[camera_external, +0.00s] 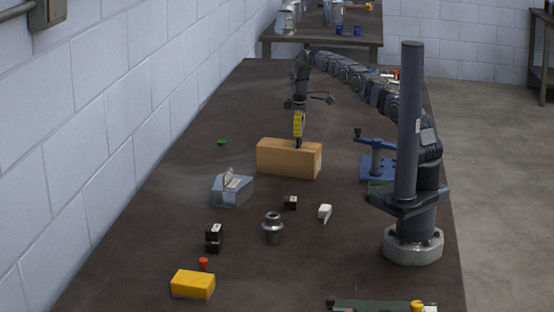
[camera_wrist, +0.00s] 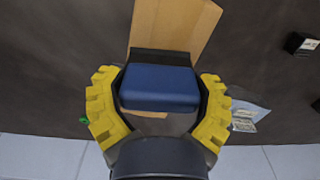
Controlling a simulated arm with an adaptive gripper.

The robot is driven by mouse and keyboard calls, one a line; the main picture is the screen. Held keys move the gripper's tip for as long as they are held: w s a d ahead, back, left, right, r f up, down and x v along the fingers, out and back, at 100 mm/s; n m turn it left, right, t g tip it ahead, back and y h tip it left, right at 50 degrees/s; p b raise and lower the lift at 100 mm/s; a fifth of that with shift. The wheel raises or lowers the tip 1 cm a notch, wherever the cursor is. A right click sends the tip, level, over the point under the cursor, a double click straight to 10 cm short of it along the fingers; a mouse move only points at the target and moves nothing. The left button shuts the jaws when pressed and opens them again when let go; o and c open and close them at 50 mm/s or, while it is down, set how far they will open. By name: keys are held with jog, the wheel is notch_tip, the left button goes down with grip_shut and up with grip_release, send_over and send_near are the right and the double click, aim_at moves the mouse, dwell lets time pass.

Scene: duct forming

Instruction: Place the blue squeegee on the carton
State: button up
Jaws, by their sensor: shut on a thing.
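The carton (camera_external: 288,160) is a brown block lying on the dark table, and it also shows below my gripper in the wrist view (camera_wrist: 176,25). The blue squeegee (camera_wrist: 160,88) has a blue body with a dark edge and sits between my yellow fingers. My gripper (camera_external: 298,128) points down over the right part of the carton and is shut on the squeegee. In the external view only a small dark part of the squeegee shows at the carton's top. I cannot tell whether it touches the carton.
A clear-grey container (camera_external: 231,190) stands in front of the carton. A blue clamp tool (camera_external: 376,160) is to its right. Small black blocks (camera_external: 213,238), a metal fitting (camera_external: 273,228) and a yellow block (camera_external: 192,285) lie nearer. The wall borders the table's left side.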

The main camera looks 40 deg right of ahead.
jog(key=o, duration=1.1)
